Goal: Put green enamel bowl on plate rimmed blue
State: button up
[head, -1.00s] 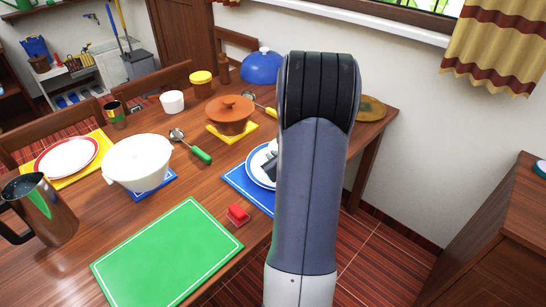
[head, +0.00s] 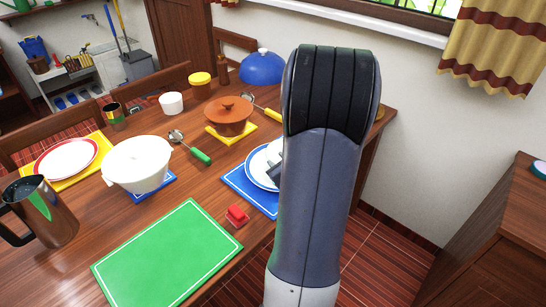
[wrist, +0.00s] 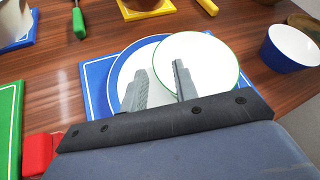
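The green enamel bowl (wrist: 212,58), white inside with a green rim, overlaps the right part of the blue-rimmed plate (wrist: 120,70) in the wrist view. It appears to rest on the plate, but the contact is hidden. The plate lies on a blue mat and also shows in the head view (head: 257,167), where my arm covers much of it. My gripper (wrist: 161,75) has its fingers apart at the bowl's left rim, the right finger over the white inside and the left finger outside. A gap shows between them.
A blue bowl (wrist: 290,48) stands to the right in the wrist view. A red block (head: 237,215) and green board (head: 165,255) lie near the front edge.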

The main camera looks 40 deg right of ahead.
jog(key=v, duration=0.6)
jog(key=shift+s+p, duration=0.3)
